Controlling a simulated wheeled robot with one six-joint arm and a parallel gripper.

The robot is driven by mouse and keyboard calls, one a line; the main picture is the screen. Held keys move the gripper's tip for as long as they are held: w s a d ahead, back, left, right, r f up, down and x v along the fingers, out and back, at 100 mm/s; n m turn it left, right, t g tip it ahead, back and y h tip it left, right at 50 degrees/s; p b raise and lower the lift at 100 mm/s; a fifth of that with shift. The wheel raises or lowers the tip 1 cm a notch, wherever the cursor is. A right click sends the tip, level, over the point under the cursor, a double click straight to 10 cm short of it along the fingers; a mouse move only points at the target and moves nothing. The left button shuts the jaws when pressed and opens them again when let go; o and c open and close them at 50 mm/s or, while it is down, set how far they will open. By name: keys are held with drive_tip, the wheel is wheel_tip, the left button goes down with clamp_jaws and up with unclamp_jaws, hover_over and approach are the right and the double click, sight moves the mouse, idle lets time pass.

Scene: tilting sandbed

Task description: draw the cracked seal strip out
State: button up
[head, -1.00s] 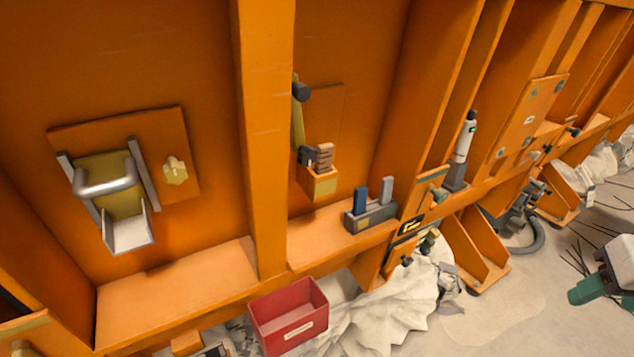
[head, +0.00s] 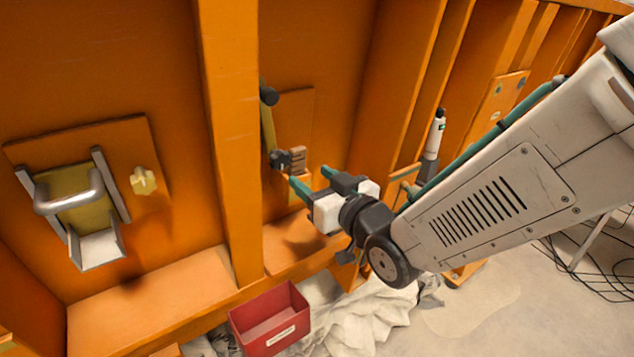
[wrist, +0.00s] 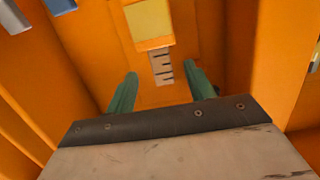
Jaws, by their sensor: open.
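The seal strip, a short grey-brown piece with dark notches like cracks (head: 298,156), stands up from a small orange holder (head: 300,180) on the wall panel. In the wrist view the notched strip (wrist: 161,68) sticks out beside the holder's yellow face (wrist: 148,20). My gripper (head: 312,180) is open and empty, its green fingers pointing at the wall near the holder. In the wrist view the fingers (wrist: 160,72) lie to either side of the strip, with gaps; whether they are level with it in depth I cannot tell. My gripper partly hides the holder.
A yellow lever with a black knob (head: 269,96) and a dark clamp (head: 280,161) sit left of the strip. An orange post (head: 228,140) stands further left. A red bin (head: 270,322) is below. A white-and-black tube (head: 434,135) stands right.

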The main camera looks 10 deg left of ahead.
sight(300, 154)
drive_tip(key=x, duration=0.6)
drive_tip(key=shift+w+a, duration=0.25)
drive_tip(key=c, duration=1.1)
drive_tip(key=shift+c, duration=0.3)
drive_tip(key=shift+r, duration=0.15)
drive_tip(key=shift+s+d+r, duration=0.1)
drive_tip(key=shift+r, duration=0.55)
drive_tip(key=shift+s+d+r, duration=0.1)
drive_tip(key=shift+r, duration=0.6)
drive_tip(key=shift+r, duration=0.1)
drive_tip(key=shift+s+d+r, duration=0.1)
drive_tip(key=shift+d+r, duration=0.05)
drive_tip(key=shift+r, duration=0.5)
drive_tip(key=shift+s+d+r, duration=0.1)
drive_tip(key=shift+r, duration=0.6)
